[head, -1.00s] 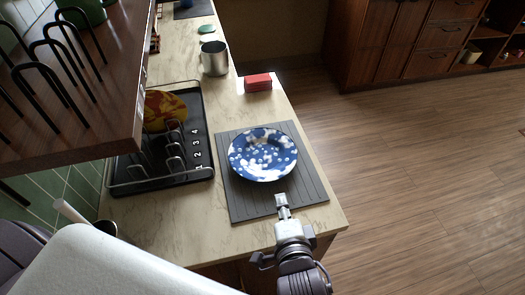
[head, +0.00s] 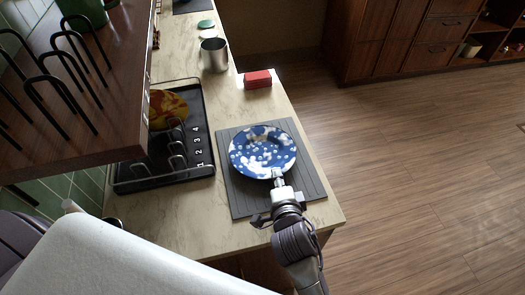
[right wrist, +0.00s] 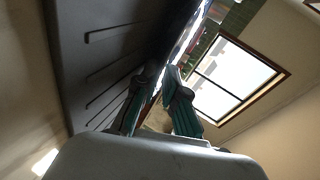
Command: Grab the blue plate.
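The blue plate (head: 262,150), blue with white patches and dots, lies on a grey grooved mat (head: 240,203) on the counter. My right gripper (head: 278,174) is at the plate's near rim in the head view, its tip overlapping the rim. In the right wrist view the two fingers (right wrist: 161,78) stand apart, with the plate (right wrist: 186,38) seen nearly edge-on running down toward the gap between them. Whether either finger touches the rim is hard to see. My left gripper is not in view.
A black dish rack (head: 165,178) with a red-yellow plate (head: 167,107) stands left of the mat. Behind are a red box (head: 258,79) and a metal mug (head: 214,55). A wooden shelf (head: 90,110) with black wire holders overhangs the left. Open floor lies right.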

